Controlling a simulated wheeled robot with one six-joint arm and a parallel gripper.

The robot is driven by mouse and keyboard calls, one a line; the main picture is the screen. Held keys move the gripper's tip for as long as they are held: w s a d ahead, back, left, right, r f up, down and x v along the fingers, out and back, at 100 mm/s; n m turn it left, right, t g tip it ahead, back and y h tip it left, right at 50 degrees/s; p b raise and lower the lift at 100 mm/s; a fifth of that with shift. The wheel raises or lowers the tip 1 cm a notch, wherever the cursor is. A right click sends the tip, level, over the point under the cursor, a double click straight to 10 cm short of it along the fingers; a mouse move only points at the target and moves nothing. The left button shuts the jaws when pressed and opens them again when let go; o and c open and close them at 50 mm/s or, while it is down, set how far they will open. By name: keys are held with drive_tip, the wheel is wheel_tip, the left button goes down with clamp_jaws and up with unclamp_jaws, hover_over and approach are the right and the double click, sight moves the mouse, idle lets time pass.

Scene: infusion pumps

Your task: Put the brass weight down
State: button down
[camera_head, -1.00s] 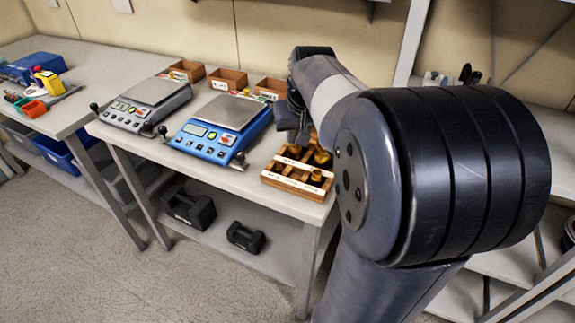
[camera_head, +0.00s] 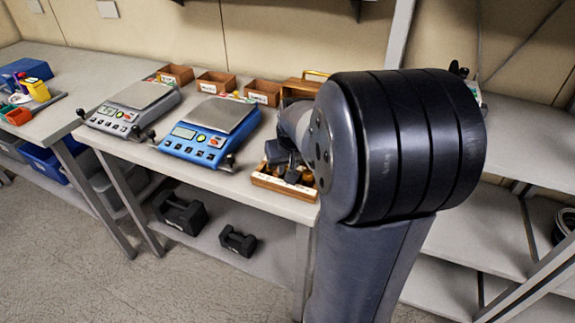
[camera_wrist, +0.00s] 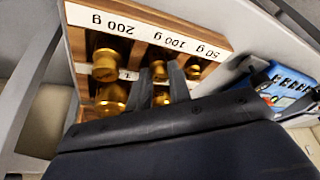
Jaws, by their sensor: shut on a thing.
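The wooden weight tray (camera_head: 283,188) lies on the bench right of the blue scale and is partly hidden by my arm. In the wrist view the tray (camera_wrist: 222,43) carries labels for 200 g, 100 g and 50 g. My gripper (camera_head: 290,172) is low over the tray; in the wrist view its two fingers (camera_wrist: 163,84) point down at it. A brass weight (camera_wrist: 161,98) shows between the fingers, mostly hidden, and they are shut on it. I cannot tell whether it touches the tray. Other brass weights (camera_wrist: 103,66) stand in the tray around the fingers.
A blue scale (camera_head: 205,142) and a grey scale (camera_head: 128,112) stand left of the tray. Small wooden boxes (camera_head: 215,84) line the back of the bench. Two black weights (camera_head: 180,212) sit on the lower shelf. Bare bench (camera_head: 243,187) shows left of the tray.

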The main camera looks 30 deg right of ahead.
drive_tip(key=shift+f, duration=0.2)
drive_tip(key=c, duration=1.3)
unclamp_jaws()
drive_tip(key=shift+r, duration=0.1)
drive_tip(key=p+v, duration=0.1)
drive_tip(key=v, duration=1.1)
drive_tip(key=shift+r, duration=0.15)
